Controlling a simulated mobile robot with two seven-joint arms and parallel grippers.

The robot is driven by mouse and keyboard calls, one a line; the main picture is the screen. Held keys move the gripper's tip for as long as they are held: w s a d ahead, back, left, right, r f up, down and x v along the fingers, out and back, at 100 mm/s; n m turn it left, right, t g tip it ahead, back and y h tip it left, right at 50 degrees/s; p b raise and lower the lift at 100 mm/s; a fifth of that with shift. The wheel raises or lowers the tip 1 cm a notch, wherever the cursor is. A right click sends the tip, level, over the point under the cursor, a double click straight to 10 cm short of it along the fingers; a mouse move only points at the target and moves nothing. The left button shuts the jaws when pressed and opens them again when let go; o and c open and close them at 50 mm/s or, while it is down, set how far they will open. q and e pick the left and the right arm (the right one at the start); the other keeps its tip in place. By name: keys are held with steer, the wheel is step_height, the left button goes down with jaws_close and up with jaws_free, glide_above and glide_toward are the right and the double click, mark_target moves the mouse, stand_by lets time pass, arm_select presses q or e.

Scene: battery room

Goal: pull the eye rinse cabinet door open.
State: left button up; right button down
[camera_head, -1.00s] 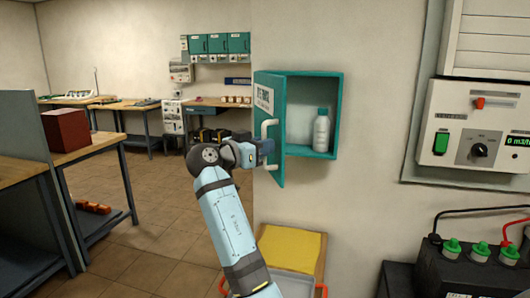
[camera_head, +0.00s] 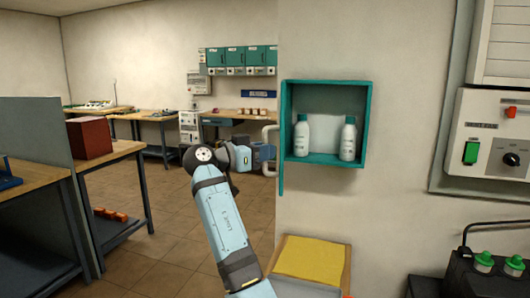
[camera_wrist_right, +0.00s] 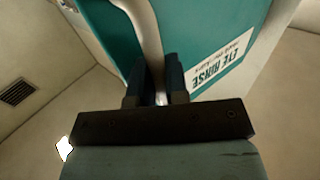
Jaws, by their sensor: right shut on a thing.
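The teal eye rinse cabinet (camera_head: 367,120) is on the wall, its inside open to view with two white bottles (camera_head: 301,136) (camera_head: 348,139). Its door (camera_head: 281,178) stands swung out at the left side and shows nearly edge-on. The door's white handle (camera_head: 268,132) is on the far left side of the door. My right gripper (camera_head: 266,158) is at the handle. In the right wrist view, the gripper's two fingers (camera_wrist_right: 157,85) are shut around the handle (camera_wrist_right: 147,35), beside the door's EYE RINSE label (camera_wrist_right: 222,62). My left gripper is not in view.
A yellow-topped box (camera_head: 312,259) stands below the cabinet. A control panel (camera_head: 497,140) is on the wall at right, above a dark battery (camera_head: 470,277) with green caps. Workbenches (camera_head: 130,150) stand at left. Open tiled floor (camera_head: 170,220) lies between.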

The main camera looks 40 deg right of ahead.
steer(key=shift+d+r, duration=0.1)
steer(key=shift+r, duration=0.05)
steer(key=c, duration=1.2)
jaws_free()
steer(key=shift+o, duration=0.3)
steer(key=shift+d, duration=0.15)
steer(key=w+a, duration=0.1)
steer(key=a, duration=1.3)
steer(key=shift+w, duration=0.35)
